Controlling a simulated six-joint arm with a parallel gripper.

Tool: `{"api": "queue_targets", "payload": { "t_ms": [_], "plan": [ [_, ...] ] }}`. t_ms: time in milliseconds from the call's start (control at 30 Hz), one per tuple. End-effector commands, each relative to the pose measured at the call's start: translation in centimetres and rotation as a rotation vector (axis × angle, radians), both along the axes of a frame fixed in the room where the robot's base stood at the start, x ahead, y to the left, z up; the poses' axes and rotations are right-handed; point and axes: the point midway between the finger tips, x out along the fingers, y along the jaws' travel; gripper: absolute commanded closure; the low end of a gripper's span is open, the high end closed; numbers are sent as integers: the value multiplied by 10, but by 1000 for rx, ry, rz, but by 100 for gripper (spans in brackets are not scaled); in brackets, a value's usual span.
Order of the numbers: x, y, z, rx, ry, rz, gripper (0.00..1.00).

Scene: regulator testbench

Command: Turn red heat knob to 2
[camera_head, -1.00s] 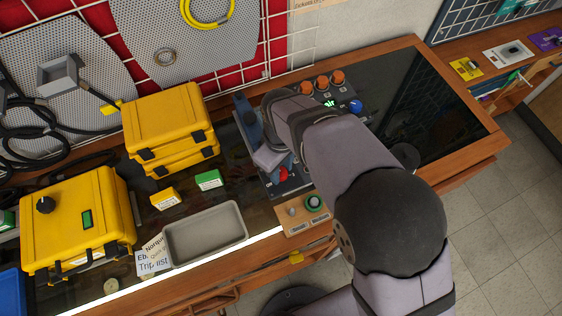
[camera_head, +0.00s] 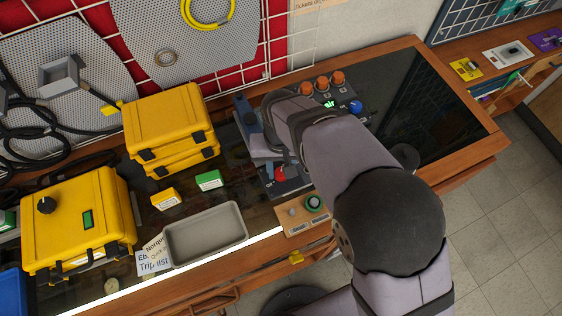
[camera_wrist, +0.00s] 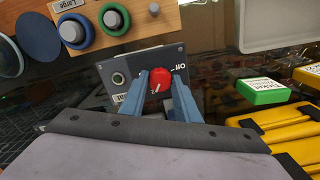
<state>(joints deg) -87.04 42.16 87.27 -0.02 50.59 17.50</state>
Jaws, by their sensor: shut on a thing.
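The red heat knob (camera_wrist: 160,79) sits on a dark panel (camera_wrist: 115,69) in the wrist view. My gripper (camera_wrist: 161,84) is shut on it, with one blue-grey finger on each side. A white pointer line on the knob faces toward the bottom of the wrist picture, slightly left. An upside-down "off" label shows to the knob's right. In the head view the red knob (camera_head: 281,173) shows just below my gripper, and the fingertips are mostly hidden.
Orange knobs (camera_head: 322,82) and a blue knob (camera_head: 355,106) are behind my arm.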

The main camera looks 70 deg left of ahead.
Motion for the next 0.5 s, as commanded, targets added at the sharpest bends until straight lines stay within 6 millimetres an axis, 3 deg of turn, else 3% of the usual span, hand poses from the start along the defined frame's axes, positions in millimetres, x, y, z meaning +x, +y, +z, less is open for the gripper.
{"api": "queue_targets", "payload": {
  "t_ms": [500],
  "plan": [
    [0, 1, 1, 2, 0, -58, 93]
  ]
}}
